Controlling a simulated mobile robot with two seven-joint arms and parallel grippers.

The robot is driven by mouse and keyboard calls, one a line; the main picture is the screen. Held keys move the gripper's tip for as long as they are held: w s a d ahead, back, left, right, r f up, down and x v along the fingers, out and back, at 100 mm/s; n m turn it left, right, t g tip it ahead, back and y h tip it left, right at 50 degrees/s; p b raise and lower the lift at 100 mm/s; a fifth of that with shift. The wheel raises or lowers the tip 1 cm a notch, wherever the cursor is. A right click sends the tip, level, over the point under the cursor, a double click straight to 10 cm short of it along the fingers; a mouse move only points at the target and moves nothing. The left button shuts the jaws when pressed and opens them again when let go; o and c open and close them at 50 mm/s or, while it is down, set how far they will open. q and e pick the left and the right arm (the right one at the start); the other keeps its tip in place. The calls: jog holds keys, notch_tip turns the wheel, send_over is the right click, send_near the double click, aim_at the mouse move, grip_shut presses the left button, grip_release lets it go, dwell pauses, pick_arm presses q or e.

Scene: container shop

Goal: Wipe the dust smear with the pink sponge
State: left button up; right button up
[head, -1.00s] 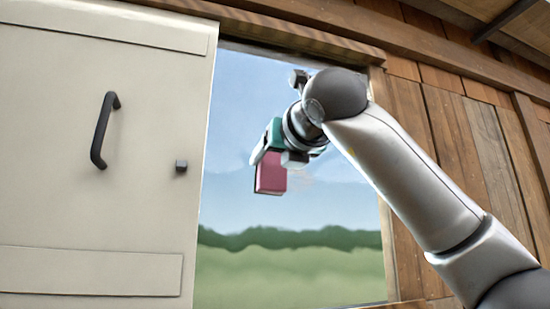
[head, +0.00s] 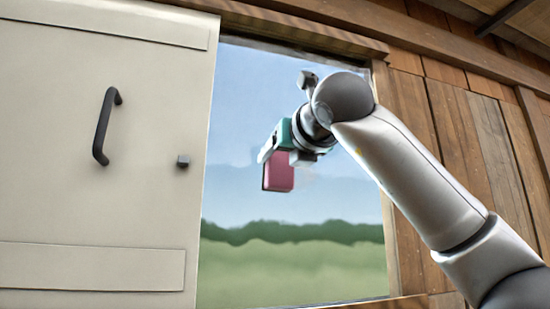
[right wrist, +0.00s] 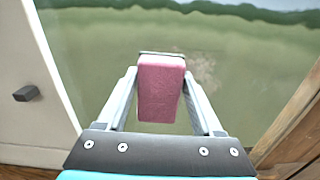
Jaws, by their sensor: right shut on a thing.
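The pink sponge (head: 278,176) is a block held in my right gripper (head: 283,154), in front of the window pane. In the right wrist view the sponge (right wrist: 160,95) sits between the two fingers of the gripper (right wrist: 160,80), which is shut on it. The dust smear (right wrist: 205,70) shows as a pale, speckled patch on the pane, just right of the sponge in that view. In the head view the smear is too faint to place surely. I cannot tell whether the sponge touches the glass. My left gripper is not in view.
A cream sliding panel (head: 60,180) with a dark handle (head: 103,127) and a small dark knob (head: 183,160) stands left of the window (head: 290,270). A wooden frame and plank wall (head: 450,130) bound it on the right. The lower pane is clear.

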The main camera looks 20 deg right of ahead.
aim_at(319, 168)
jog(key=shift+d, duration=1.25)
jog(key=shift+w+d+p, duration=0.2)
jog(key=shift+d+p, duration=0.15)
jog(key=shift+d, duration=3.25)
jog(key=shift+a, duration=0.1)
